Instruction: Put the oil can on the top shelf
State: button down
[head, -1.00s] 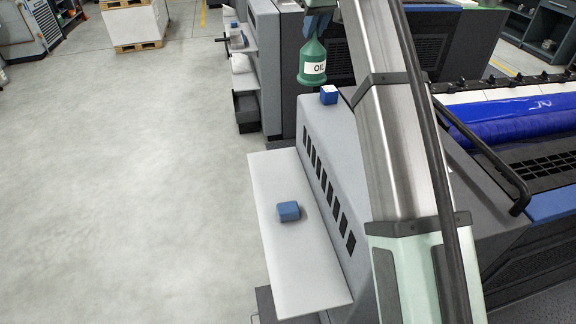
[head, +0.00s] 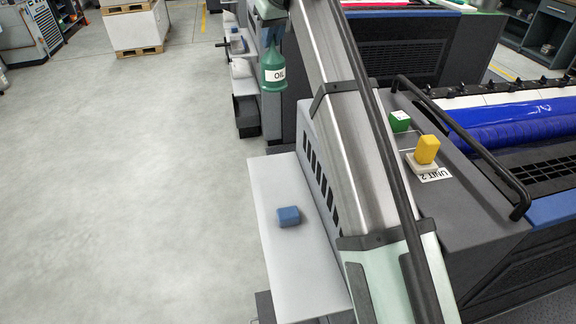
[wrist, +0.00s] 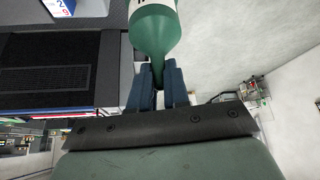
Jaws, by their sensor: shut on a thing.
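The green oil can (head: 274,76), with a white OIL label, hangs below my gripper (head: 268,46) in the head view. My gripper is shut on its narrow upper part, and the can is in the air left of the grey ink unit. In the wrist view the can (wrist: 154,30) tapers to a thin neck between the blue fingers of my gripper (wrist: 158,82). A stack of small shelves (head: 243,84) stands on the far unit's side, behind and left of the can. I cannot tell for sure whether its top level is the top shelf.
A white side ledge (head: 300,270) holds a blue block (head: 289,216). The floor at left is clear.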

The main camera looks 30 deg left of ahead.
notch_tip(320, 180, down, 35)
dwell(1.0)
jog(key=shift+f, duration=0.2)
jog(key=c, duration=1.1)
grip_release()
jog(key=v, duration=1.2)
jog(key=shift+r, duration=0.1)
